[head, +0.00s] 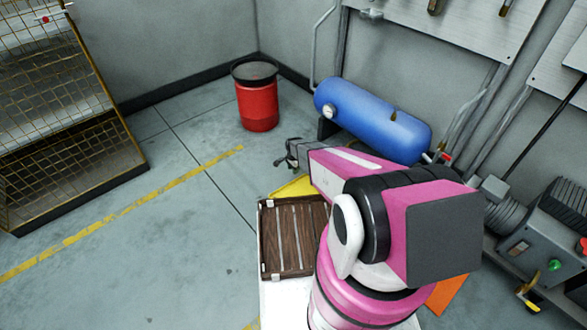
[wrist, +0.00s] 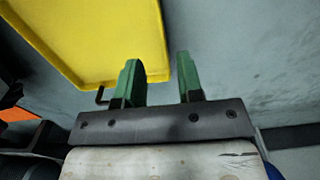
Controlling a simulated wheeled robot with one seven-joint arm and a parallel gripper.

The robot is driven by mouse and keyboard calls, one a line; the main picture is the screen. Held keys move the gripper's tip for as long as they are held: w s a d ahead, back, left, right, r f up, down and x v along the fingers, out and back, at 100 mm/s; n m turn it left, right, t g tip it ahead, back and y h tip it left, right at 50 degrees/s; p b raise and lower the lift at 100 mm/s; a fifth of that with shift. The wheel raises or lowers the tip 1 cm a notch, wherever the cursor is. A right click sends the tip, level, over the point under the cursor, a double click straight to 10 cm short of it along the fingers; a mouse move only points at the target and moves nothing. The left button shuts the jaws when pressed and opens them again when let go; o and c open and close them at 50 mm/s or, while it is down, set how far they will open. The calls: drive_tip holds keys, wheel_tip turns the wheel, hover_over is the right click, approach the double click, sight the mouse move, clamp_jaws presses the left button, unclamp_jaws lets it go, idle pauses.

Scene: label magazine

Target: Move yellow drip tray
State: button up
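The yellow drip tray (wrist: 95,35) fills the upper left of the wrist view, with a raised rim and a rounded near corner. In the head view only a strip of the yellow tray (head: 292,188) shows, beside and partly hidden by my arm. My gripper (wrist: 158,68) has two green fingers, spread apart with nothing held between them. The left finger overlaps the tray's near corner in the picture, and the tray's right edge shows in the gap; I cannot tell if they touch. In the head view my gripper (head: 283,160) is small and dark, just beyond the tray.
A dark wooden slatted crate (head: 290,240) stands close in front of the tray. A red bin (head: 258,100) stands on the floor behind, and a blue air tank (head: 372,120) lies along the right wall. A wire cage (head: 60,90) is at left. Floor between cage and crate is clear.

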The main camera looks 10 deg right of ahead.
wheel_tip(320, 180, down, 10)
idle(0.5)
clamp_jaws()
idle(1.3)
